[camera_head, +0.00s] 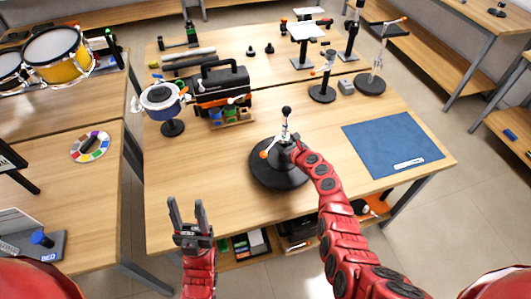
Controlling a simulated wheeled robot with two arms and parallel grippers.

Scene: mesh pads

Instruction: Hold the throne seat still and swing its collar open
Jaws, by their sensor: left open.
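The throne seat (268,178) is a black round disc lying flat on the near middle of the table. A short post stands up from its centre, with a black knob on top. The collar (267,152) shows as a small orange-tipped part low on the post. My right gripper (288,145) is at the post, close beside the collar; its fingers are too small and covered to tell whether they hold anything. My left gripper (188,214) is open and empty, its fingers pointing up, near the table's front edge and left of the seat, apart from it.
A blue mat (392,144) lies at the right. Several stands are at the back. Bare wood lies left of the seat.

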